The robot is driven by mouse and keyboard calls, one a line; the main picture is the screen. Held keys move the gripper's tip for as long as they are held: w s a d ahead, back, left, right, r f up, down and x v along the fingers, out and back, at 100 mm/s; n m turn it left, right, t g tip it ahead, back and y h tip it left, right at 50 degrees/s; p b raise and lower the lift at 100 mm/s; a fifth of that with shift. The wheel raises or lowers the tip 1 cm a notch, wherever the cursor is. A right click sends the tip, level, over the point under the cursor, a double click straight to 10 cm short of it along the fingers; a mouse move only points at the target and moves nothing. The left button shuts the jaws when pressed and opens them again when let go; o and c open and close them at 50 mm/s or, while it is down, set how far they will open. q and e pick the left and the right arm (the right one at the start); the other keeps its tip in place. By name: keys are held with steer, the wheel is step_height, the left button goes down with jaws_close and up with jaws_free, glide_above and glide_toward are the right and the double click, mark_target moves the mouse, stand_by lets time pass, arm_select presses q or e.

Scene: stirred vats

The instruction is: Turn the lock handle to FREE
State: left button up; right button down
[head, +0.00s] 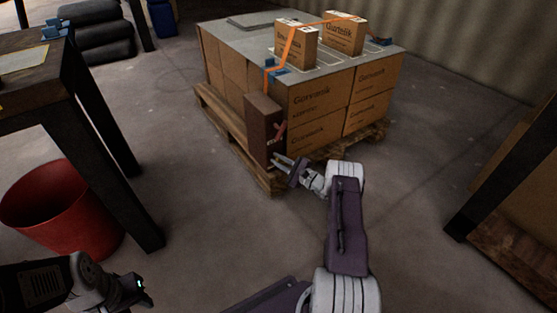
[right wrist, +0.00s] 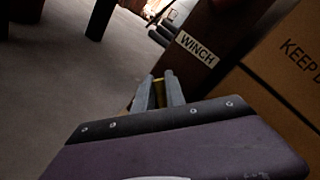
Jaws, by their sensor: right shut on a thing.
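A dark brown winch post (head: 262,125) stands upright at the near corner of the pallet load, with a red part (head: 280,132) on its face. In the right wrist view a white label reading WINCH (right wrist: 197,50) is on it. My right gripper (head: 281,160) is at the lower part of the post. Its fingers (right wrist: 160,92) are shut on a small yellowish piece, apparently the lock handle, mostly hidden between them. I cannot read a FREE mark or the handle's angle.
Cartons (head: 318,98) are stacked on a wooden pallet (head: 232,138) behind the post, with an orange strap (head: 290,42) over the top. A red bin (head: 62,210) and a dark table (head: 45,95) stand left. Another laden pallet (head: 520,245) is at right. Floor between is clear.

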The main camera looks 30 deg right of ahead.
steer(key=n+g+p, duration=0.1)
steer(key=n+p, duration=0.2)
steer(key=shift+a+h, duration=0.15)
steer(key=shift+h, duration=0.15)
steer(key=n+p, duration=0.2)
steer(key=n, duration=0.1)
steer(key=n+h+p, duration=0.1)
steer(key=p, duration=0.1)
steer(key=shift+f+g, duration=0.25)
steer(key=shift+g, duration=0.05)
steer(key=n+p, duration=0.2)
steer(key=n+h+p, duration=0.1)
steer(key=p, duration=0.1)
steer(key=shift+f+n+h, duration=0.3)
steer(key=shift+f+n, duration=0.05)
steer(key=shift+n, duration=0.05)
steer(key=shift+d+f+n+h+p, duration=0.1)
steer(key=shift+f+n+h+p, duration=0.25)
steer(key=shift+n+p, duration=0.45)
steer(key=shift+d+f+n+h+p, duration=0.1)
steer(key=shift+n+h+p, duration=0.35)
steer(key=shift+n+p, duration=0.35)
steer(key=c, duration=1.4)
jaws_free()
